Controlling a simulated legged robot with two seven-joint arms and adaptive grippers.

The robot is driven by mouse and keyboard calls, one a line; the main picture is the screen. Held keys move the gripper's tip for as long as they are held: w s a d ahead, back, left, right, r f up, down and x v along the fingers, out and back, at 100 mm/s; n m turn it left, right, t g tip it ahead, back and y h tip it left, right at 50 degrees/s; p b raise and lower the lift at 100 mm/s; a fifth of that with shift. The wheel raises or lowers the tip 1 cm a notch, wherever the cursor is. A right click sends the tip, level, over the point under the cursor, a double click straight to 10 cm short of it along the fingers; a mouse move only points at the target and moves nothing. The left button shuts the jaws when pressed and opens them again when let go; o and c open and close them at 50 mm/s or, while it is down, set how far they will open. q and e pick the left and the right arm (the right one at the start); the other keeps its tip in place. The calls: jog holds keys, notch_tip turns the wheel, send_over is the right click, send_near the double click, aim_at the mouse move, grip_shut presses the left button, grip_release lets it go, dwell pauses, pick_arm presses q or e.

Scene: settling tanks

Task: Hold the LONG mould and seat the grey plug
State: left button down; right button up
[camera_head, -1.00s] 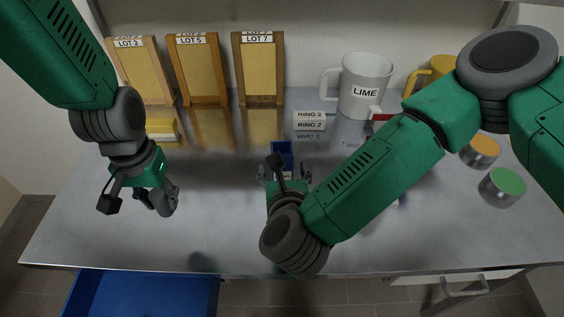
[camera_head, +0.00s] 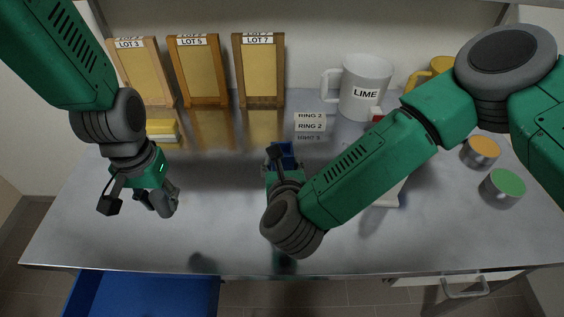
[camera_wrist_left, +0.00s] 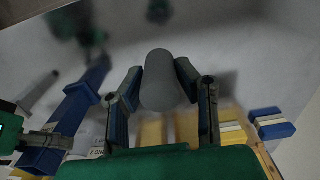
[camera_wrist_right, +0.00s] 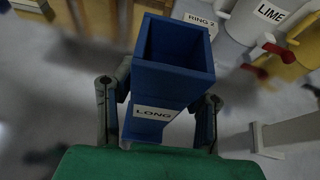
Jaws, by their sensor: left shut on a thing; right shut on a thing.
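The blue LONG mould (camera_wrist_right: 154,112) is a square tube with an open top, its label facing the right wrist camera. My right gripper (camera_head: 281,160) is shut on it above the bench; in the head view only the top of the mould (camera_head: 283,152) shows past my wrist. The mould also stands at the left of the left wrist view (camera_wrist_left: 72,115). My left gripper (camera_head: 158,203) is shut on the grey plug (camera_wrist_left: 162,82), a rounded cylinder between its fingers. The plug is apart from the mould, off to its left in the head view.
Wooden frames LOT 3 (camera_head: 142,75), LOT 5 (camera_head: 199,72) and LOT 7 (camera_head: 259,72) stand at the back. A LIME mug (camera_head: 364,82), RING 2 labels (camera_head: 310,122), an orange-topped can (camera_head: 480,152) and a green-topped can (camera_head: 502,187) are right. A blue drawer (camera_head: 140,295) is open below.

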jog(key=o, duration=1.4)
jog(key=v, duration=1.2)
jog(key=shift+f, duration=0.1)
